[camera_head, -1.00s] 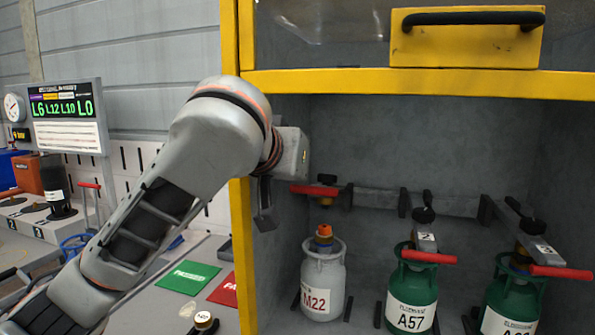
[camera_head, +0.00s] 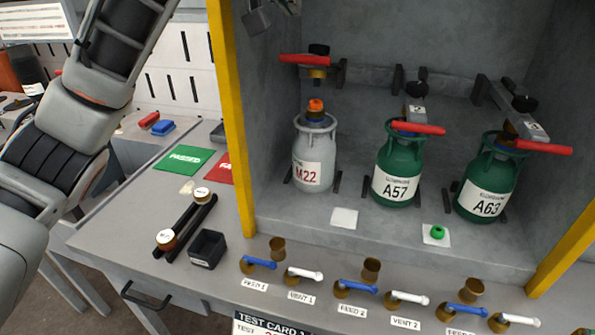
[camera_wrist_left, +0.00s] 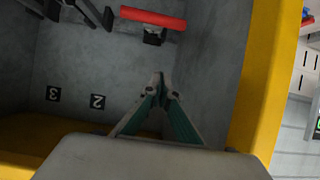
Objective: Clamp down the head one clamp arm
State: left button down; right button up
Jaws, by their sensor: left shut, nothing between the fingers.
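The head one clamp arm shows as a red handle (camera_head: 304,59) with a black knob and a brass fitting, raised above the orange-topped valve of the grey cylinder M22 (camera_head: 313,155), with a gap between them. In the left wrist view the red handle (camera_wrist_left: 152,18) lies ahead of the fingertips, apart from them. My left gripper (camera_head: 257,22) is at the top of the head view, left of the handle, mostly cut off. Its fingers (camera_wrist_left: 160,80) are shut and empty. My right gripper is not in view.
Green cylinders A57 (camera_head: 397,165) and A63 (camera_head: 490,180) stand to the right with their clamp arms lowered on them. A yellow frame post (camera_head: 228,120) edges the bay on the left. Blue and white valve levers (camera_head: 357,287) line the front.

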pick_arm(q)
jog(key=r+v, duration=0.1)
jog(key=v, duration=0.9)
jog(key=s+d+f+g+h, duration=0.2)
jog(key=f, duration=0.7)
jog(key=s+d+f+g+h, duration=0.2)
jog(key=d+f, duration=0.1)
jog(key=f, duration=0.7)
jog(key=s+d+f+g+h, duration=0.1)
jog(key=s+d+f+h, duration=0.1)
jog(key=f, duration=0.7)
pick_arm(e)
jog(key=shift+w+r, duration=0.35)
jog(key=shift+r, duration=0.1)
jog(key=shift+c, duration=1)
pick_arm(q)
jog(key=w+a+f+n+t+h, duration=0.1)
jog(key=w+a+f+t+h, duration=0.1)
jog(key=f, duration=0.5)
jog(key=shift+w+a+t, duration=0.3)
jog(key=shift+a+t, duration=0.2)
jog(key=shift+a, duration=0.2)
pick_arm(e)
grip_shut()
